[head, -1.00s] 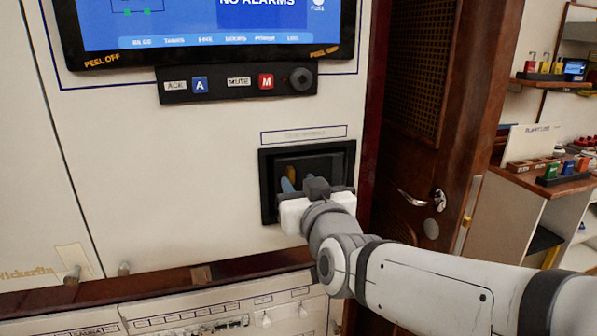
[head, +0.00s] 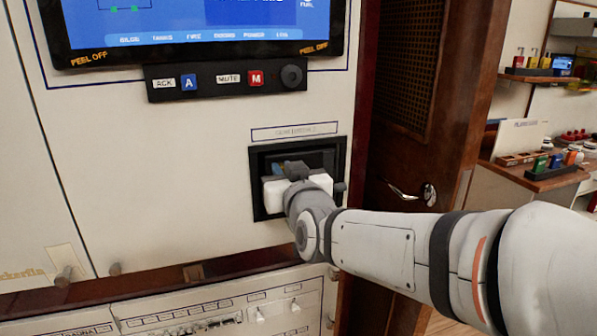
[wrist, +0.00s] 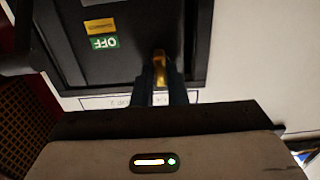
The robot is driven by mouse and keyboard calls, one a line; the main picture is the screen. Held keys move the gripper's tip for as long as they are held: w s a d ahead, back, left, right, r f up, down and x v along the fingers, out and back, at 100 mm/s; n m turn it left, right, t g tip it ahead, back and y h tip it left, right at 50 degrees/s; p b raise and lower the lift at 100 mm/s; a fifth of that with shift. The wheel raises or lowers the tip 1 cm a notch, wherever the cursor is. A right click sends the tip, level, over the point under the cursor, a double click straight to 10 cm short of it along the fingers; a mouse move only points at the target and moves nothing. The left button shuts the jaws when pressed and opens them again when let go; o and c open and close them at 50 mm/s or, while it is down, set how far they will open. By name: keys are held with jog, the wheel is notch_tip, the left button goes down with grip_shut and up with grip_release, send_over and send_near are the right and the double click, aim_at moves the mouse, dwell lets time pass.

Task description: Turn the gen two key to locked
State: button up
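A brass-coloured key (wrist: 159,68) shows in the wrist view in a black recessed panel. My gripper (wrist: 160,82) has its two dark blue fingers close together on either side of it, with the brass filling the gap at the tips. In the head view my gripper (head: 280,172) reaches into the black-framed recess (head: 253,184) in the white wall; its body hides the key there. A green OFF label (wrist: 104,43) and a yellow label (wrist: 100,26) appear inverted left of the key; the yellow one is unreadable.
Above the recess are a small label strip (head: 297,131), a black button bar (head: 215,95) and a blue screen (head: 190,22). A wooden ledge (head: 150,280) runs below. A brown door (head: 415,110) with a handle stands right.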

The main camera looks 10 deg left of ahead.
grip_shut()
jog(key=shift+m+b, duration=0.3)
jog(key=shift+b, duration=0.2)
jog(key=shift+w+d+f+m+b, duration=0.1)
jog(key=shift+d+m+b, duration=0.05)
jog(key=shift+m+b, duration=2.6)
jog(key=shift+w+d+f+m+b, duration=0.1)
jog(key=shift+m+b, duration=2.25)
jog(key=shift+m, duration=0.7)
jog(key=shift+d+m+b, duration=0.15)
jog(key=shift+m+b, duration=2.4)
jog(key=shift+m, duration=0.35)
